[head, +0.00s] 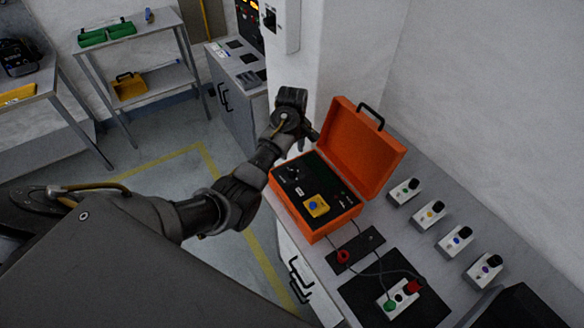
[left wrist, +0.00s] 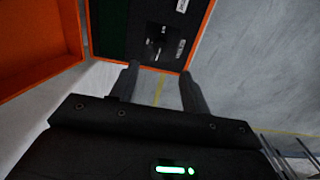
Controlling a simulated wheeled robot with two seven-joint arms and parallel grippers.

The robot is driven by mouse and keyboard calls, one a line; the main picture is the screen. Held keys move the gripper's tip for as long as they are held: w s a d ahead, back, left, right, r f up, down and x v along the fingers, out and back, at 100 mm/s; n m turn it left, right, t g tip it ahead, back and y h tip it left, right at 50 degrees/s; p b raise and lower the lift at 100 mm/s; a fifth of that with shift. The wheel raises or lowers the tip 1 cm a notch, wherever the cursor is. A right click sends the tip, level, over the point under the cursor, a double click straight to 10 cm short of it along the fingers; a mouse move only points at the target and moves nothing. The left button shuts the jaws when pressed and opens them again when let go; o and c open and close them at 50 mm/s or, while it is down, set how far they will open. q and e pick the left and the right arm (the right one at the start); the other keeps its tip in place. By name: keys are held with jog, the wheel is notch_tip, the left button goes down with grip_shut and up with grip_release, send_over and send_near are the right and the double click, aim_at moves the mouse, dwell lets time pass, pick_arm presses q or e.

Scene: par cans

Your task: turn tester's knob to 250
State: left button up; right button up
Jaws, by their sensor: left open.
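The tester (head: 314,226) is an open orange case with its lid raised, standing on the grey counter. Its dark panel carries a dark round knob (head: 293,173) at the left and a yellow block with a blue button (head: 316,206). The number the knob points to is too small to read. My left gripper (head: 311,134) is by the tester's far left corner, largely hidden by its own wrist. In the left wrist view its two fingers (left wrist: 160,88) are apart and empty, with part of the tester's panel (left wrist: 142,22) beyond them. My right gripper is not in view.
Several small boxes with coloured buttons (head: 433,212) line the counter's right side. A green-and-red-plugged box (head: 399,301) sits on a black mat (head: 362,296), with leads from the tester. A white column (head: 340,55) rises behind the tester. The floor at left is clear.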

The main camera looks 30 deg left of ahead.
aim_at(292, 171)
pick_arm(q)
notch_tip(292, 171, down, 8)
jog(key=shift+f+p, duration=0.25)
jog(key=shift+p, duration=0.6)
jog(key=shift+f, duration=0.75)
jog(key=shift+c, duration=0.4)
jog(key=c, duration=0.9)
